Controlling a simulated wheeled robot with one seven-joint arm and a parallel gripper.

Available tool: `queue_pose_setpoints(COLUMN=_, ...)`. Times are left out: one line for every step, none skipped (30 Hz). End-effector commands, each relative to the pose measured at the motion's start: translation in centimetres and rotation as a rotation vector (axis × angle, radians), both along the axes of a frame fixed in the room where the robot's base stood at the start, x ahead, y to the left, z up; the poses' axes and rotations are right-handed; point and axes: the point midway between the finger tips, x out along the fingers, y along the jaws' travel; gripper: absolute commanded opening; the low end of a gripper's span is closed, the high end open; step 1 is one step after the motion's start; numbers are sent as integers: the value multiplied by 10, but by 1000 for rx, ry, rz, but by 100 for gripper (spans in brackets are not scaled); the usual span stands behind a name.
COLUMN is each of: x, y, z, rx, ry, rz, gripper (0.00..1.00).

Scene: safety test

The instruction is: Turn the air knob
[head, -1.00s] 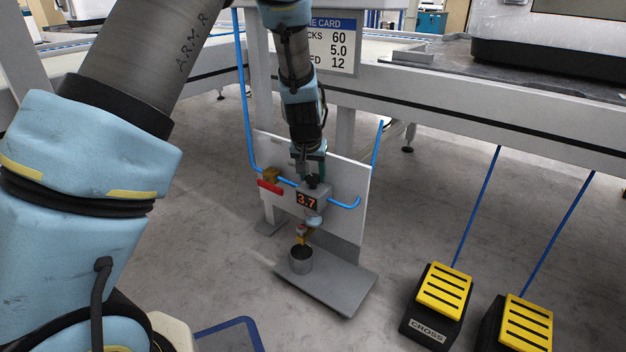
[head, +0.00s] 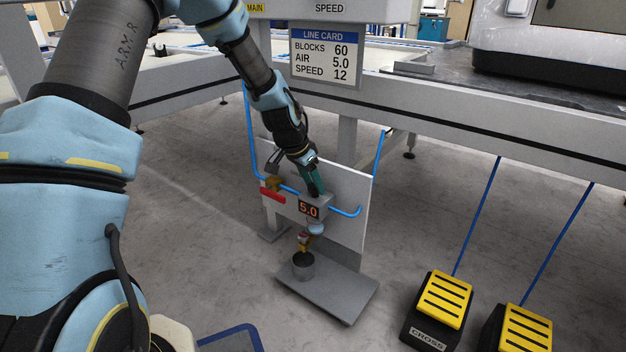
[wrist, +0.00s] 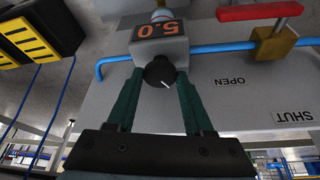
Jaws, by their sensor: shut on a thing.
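The air knob (wrist: 160,72) is a round black knob with a white pointer line, on top of the grey regulator block (head: 316,203). The block's display (head: 309,208) reads 5.0 in orange; it shows upside down in the wrist view (wrist: 158,29). My gripper (head: 314,186) reaches down to the knob from above. In the wrist view its two green fingers (wrist: 160,84) are shut on the knob, one on each side. In the head view my fingers mostly hide the knob. The line card (head: 325,59) reads BLOCKS 60, AIR 5.0, SPEED 12.
A red valve handle (head: 272,195) sits on a brass valve left of the regulator, on the blue air line. Two yellow foot pedals (head: 445,298) stand on the floor to the right.

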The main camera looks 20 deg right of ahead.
Motion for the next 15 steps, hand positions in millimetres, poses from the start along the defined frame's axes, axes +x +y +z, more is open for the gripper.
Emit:
queue_pose_setpoints(x=0, y=1, z=0, rx=1, ry=1, rz=-4, gripper=0)
queue_pose_setpoints(x=0, y=0, z=0, rx=1, ry=0, rz=-8, gripper=0)
queue_pose_setpoints(x=0, y=0, z=0, rx=1, ry=0, rz=-10, gripper=0)
queue_pose_setpoints(x=0, y=0, z=0, rx=1, ry=1, rz=-11, gripper=0)
queue_pose_setpoints(x=0, y=0, z=0, rx=1, ry=1, rz=-12, gripper=0)
queue_pose_setpoints(x=0, y=0, z=0, rx=1, ry=0, rz=-13, gripper=0)
queue_pose_setpoints(x=0, y=0, z=0, rx=1, ry=0, rz=-13, gripper=0)
queue_pose_setpoints(x=0, y=0, z=0, rx=1, ry=0, rz=-13, gripper=0)
queue_pose_setpoints(x=0, y=0, z=0, rx=1, ry=0, rz=-13, gripper=0)
queue_pose_setpoints(x=0, y=0, z=0, rx=1, ry=0, rz=-13, gripper=0)
queue_pose_setpoints(x=0, y=0, z=0, rx=1, ry=1, rz=-12, gripper=0)
queue_pose_setpoints(x=0, y=0, z=0, rx=1, ry=1, rz=-12, gripper=0)
queue_pose_setpoints(x=0, y=0, z=0, rx=1, ry=1, rz=-12, gripper=0)
queue_pose_setpoints(x=0, y=0, z=0, rx=1, ry=1, rz=-12, gripper=0)
queue_pose_setpoints(x=0, y=0, z=-1, rx=2, ry=1, rz=-12, gripper=55)
